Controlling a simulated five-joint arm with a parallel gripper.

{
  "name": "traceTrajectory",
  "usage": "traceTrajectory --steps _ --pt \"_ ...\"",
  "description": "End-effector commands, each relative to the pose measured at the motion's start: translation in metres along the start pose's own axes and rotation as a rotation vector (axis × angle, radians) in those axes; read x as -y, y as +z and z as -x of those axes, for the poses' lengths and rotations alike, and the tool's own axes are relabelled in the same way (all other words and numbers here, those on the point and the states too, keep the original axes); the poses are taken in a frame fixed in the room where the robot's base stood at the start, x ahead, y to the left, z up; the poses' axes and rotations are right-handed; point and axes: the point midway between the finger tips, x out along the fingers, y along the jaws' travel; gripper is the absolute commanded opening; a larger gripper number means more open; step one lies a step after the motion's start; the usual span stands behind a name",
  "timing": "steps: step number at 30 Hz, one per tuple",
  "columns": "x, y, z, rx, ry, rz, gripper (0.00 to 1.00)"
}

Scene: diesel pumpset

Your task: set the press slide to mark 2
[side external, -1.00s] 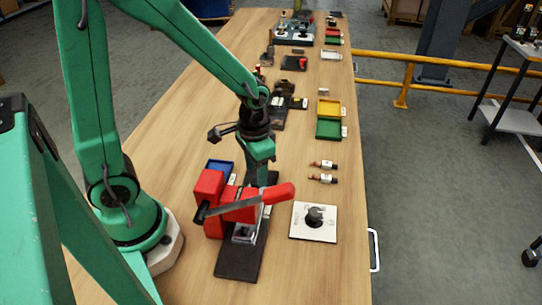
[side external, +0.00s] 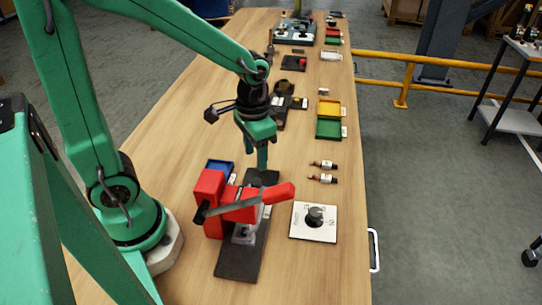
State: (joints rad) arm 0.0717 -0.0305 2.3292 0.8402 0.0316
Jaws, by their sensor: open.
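The red press (side external: 208,200) stands on a long dark base plate (side external: 240,262) near the front of the table. Its lever with a red grip (side external: 277,194) points to the right. A small grey metal part (side external: 243,236) shows under the red body, partly covered by the lever; it may be the slide. I cannot read any marks on it. My gripper (side external: 262,167) is open and points down above the far end of the base plate, behind the press in this view. It appears empty and apart from the press.
A white plate with a black knob (side external: 315,214) lies right of the press. A blue tray (side external: 217,167) is behind its left side. Two small bottles (side external: 322,179) lie to the right. Yellow and green trays (side external: 328,129) are farther back. Bare wood is at the front right.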

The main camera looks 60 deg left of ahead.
Motion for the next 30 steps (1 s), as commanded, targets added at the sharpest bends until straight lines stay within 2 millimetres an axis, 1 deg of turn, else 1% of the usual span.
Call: traceTrajectory --steps 5,8,18,22,27,30 --pt "0.0 0.0003 -0.0002 0.001 0.0 0.079 0.47" --pt "-0.0001 0.0005 -0.0003 0.001 0.0 0.167 0.47" --pt "-0.0003 0.0013 -0.0005 0.002 -0.001 0.604 0.47" --pt "-0.0004 0.0016 -0.0006 0.002 -0.001 0.749 0.47" --pt "-0.0004 0.0018 -0.0006 0.003 -0.001 0.862 0.47" --pt "-0.0004 0.0018 -0.0007 0.003 -0.001 0.887 0.47"
